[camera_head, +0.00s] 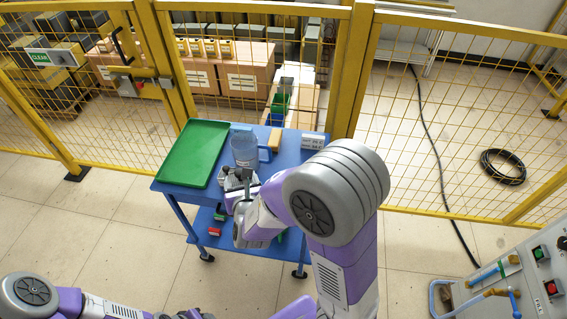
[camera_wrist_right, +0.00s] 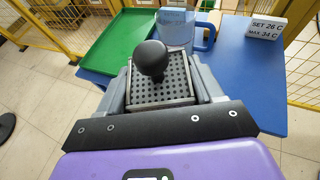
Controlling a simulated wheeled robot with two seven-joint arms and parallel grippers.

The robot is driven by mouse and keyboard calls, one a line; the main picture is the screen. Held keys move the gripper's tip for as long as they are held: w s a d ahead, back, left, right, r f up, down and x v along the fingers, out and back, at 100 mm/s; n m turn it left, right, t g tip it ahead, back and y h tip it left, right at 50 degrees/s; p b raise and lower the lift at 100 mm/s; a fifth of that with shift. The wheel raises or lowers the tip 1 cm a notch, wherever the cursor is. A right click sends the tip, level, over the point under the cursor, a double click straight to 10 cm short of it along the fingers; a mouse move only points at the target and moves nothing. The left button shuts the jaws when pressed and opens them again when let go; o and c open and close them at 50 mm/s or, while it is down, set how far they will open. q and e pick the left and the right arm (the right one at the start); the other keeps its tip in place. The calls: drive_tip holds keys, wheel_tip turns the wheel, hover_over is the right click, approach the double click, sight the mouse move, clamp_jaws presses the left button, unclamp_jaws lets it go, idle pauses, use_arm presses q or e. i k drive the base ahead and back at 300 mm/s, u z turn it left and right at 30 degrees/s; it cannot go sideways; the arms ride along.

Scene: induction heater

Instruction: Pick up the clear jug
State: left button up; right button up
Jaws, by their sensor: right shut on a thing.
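The clear jug (camera_head: 245,148) with a blue handle stands upright on the blue cart, right of the green tray. My right gripper (camera_head: 240,182) is over the cart's near edge, on the near side of the jug. It is shut on a grey perforated block (camera_wrist_right: 160,88) with a black ball knob (camera_wrist_right: 150,58), which sits between its grey fingers.
The green tray (camera_head: 194,152) lies empty on the left of the cart (camera_head: 286,162). A white sign (camera_wrist_right: 265,30) reading "SET 26 C, MAX 34 C" stands at the right. A yellow mesh fence (camera_head: 110,140) runs behind the cart. A control panel (camera_head: 520,275) is at the lower right.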

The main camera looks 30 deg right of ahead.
sight(245, 146)
drive_tip(key=z, duration=0.05)
drive_tip(key=i, duration=0.4)
drive_tip(key=z, duration=1.35)
